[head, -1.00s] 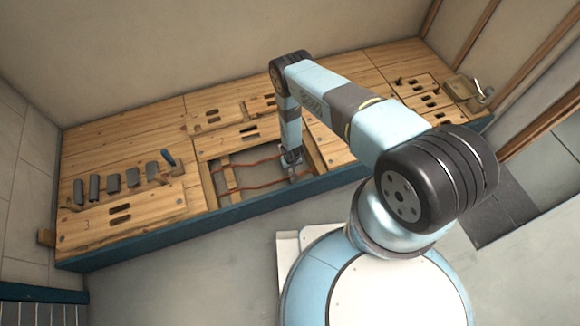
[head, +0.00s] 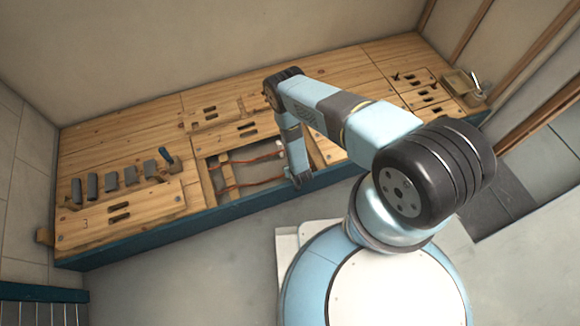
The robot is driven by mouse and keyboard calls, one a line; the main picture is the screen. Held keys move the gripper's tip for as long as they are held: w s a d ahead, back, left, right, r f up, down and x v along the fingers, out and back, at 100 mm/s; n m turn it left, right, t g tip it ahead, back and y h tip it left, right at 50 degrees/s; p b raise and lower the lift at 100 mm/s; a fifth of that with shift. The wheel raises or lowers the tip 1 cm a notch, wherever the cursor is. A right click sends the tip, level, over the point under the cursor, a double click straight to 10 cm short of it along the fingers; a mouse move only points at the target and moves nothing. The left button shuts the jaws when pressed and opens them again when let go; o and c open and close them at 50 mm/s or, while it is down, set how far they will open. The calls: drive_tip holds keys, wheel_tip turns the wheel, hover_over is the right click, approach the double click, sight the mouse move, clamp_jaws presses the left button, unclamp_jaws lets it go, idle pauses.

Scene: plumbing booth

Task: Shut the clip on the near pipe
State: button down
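The near pipe (head: 252,184) is a thin copper line across the open bay in the wooden bench, close to the bay's front edge. Its right end runs behind my arm. The far pipe (head: 257,158) lies behind it, with a small pale piece (head: 281,145) near its right end. I cannot make out the clip on the near pipe; my arm covers that part. My gripper (head: 298,182) points down at the right part of the bay, by its front edge. Its fingers are too small and hidden to tell whether they are open or holding anything.
A wooden crosspiece (head: 228,172) stands at the left of the bay. A wooden box (head: 461,84) sits at the far right. The floor in front is clear.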

drive_tip(key=shift+s+d, duration=0.1)
drive_tip(key=shift+s, duration=0.05)
drive_tip(key=c, duration=1)
unclamp_jaws()
drive_tip(key=shift+o, duration=0.2)
drive_tip(key=v, duration=1.3)
drive_tip(key=shift+s+r, duration=0.1)
drive_tip(key=shift+s, duration=0.2)
